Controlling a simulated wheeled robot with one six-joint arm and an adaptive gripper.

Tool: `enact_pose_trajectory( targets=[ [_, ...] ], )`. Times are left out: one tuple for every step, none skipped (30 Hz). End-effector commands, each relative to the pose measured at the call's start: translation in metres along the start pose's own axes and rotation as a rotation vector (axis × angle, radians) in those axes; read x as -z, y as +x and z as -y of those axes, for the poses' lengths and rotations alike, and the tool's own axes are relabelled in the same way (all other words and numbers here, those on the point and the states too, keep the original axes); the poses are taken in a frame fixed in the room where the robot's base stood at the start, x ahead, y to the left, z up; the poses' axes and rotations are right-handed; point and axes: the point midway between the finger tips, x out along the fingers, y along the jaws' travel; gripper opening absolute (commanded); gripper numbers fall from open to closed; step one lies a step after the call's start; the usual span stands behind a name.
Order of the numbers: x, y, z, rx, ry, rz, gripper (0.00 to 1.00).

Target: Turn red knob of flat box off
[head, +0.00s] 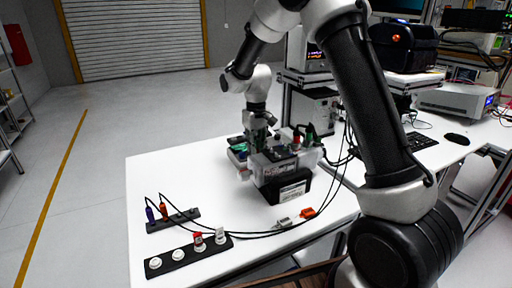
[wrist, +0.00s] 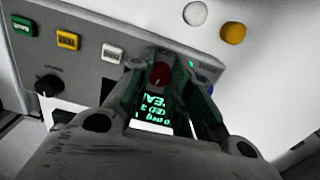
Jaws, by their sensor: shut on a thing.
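The flat box (wrist: 85,70) has a grey panel with a red knob (wrist: 160,75) and a lit green text display (wrist: 155,108). My gripper (wrist: 163,78) has its fingers closed on either side of the red knob, and the knob's red top shows between the fingertips. The fingers partly cover the display and the panel around the knob. In the head view, my gripper (head: 257,138) points down at the box (head: 237,154) on the white table. The red knob itself is hidden there. The knob's pointer direction cannot be read clearly.
The panel also carries green (wrist: 22,27), yellow (wrist: 68,40) and white (wrist: 111,54) buttons and a black knob (wrist: 48,85). A black-fronted device (head: 288,187) stands close in front. Cables run over the table (head: 165,172) to plugs and a black socket strip (head: 188,255).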

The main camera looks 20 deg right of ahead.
Motion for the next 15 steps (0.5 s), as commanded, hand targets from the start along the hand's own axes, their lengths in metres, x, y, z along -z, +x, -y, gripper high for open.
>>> enact_pose_trajectory(
  targets=[
    [-0.0004, 0.0001, 0.0001, 0.000, -0.023, 0.001, 0.00],
    [-0.0005, 0.0002, 0.0000, 0.000, -0.039, 0.001, 0.00],
    [-0.0005, 0.0002, 0.0000, 0.000, -0.056, 0.001, 0.00],
    [-0.0005, 0.0002, 0.0000, 0.000, -0.069, 0.001, 0.00],
    [-0.0005, 0.0002, 0.0000, 0.000, -0.079, 0.001, 0.00],
    [-0.0005, 0.0002, 0.0000, 0.000, -0.093, 0.001, 0.00],
    [-0.0005, 0.0002, 0.0000, 0.000, -0.102, 0.002, 0.00],
    [-0.0005, 0.0002, 0.0000, 0.000, -0.109, 0.002, 0.00],
    [-0.0005, 0.0002, 0.0000, 0.000, -0.118, 0.002, 0.00],
    [-0.0006, 0.0002, 0.0000, 0.000, -0.124, 0.002, 0.00],
    [-0.0006, 0.0002, 0.0000, 0.000, -0.129, 0.002, 0.00],
    [-0.0006, 0.0002, 0.0000, 0.000, -0.133, 0.002, 0.00],
    [-0.0006, 0.0002, -0.0001, 0.000, -0.136, 0.002, 0.00],
    [-0.0006, 0.0002, -0.0001, 0.000, -0.138, 0.002, 0.00],
    [-0.0006, 0.0003, -0.0001, 0.000, -0.140, 0.002, 0.00]
  ],
)
